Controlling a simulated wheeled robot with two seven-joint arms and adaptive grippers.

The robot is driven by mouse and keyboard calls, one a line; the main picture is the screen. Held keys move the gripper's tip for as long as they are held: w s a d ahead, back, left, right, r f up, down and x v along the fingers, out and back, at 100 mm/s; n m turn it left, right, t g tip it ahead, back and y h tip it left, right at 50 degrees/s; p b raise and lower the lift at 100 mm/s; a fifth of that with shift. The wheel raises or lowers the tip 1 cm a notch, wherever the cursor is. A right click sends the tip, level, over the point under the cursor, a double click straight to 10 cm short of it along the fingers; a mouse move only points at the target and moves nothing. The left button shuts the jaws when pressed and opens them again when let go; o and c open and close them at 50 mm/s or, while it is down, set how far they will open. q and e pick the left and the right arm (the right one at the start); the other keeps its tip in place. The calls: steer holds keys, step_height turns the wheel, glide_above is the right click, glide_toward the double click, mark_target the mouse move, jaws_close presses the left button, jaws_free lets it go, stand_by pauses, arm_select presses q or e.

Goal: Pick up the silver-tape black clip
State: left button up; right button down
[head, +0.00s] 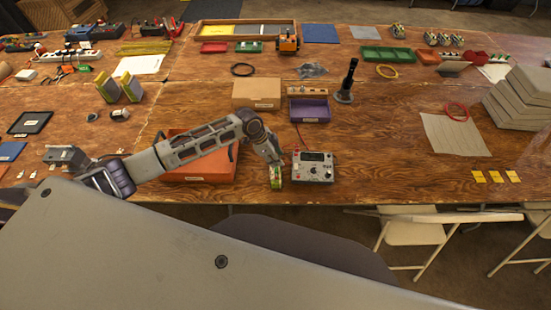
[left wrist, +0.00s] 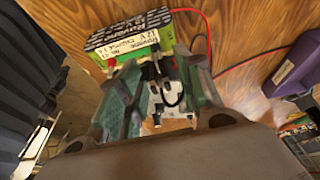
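My left gripper (head: 274,163) reaches down over a small green battery block (head: 276,183) near the table's front edge, beside the grey meter box (head: 313,167). In the left wrist view the green block (left wrist: 128,36) has a white printed label and a red clip (left wrist: 112,64) at its near side. A black clip (left wrist: 155,66) with pale parts lies between the two fingers of my left gripper (left wrist: 157,68). The fingers stand apart around it; firm contact on both sides is not visible. Silver tape cannot be made out clearly. My right gripper is not in view.
An orange tray (head: 205,176) lies under my left forearm. A purple bin (head: 309,109), a cardboard box (head: 256,94) and a black upright tool (head: 347,82) stand behind the meter. A red cable (left wrist: 209,38) runs past the block.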

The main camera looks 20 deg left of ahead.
arm_select(q)
steer(key=c, duration=0.6)
steer(key=shift+r, duration=0.1)
steer(key=shift+r+b, duration=0.5)
steer(key=shift+r, duration=4.45)
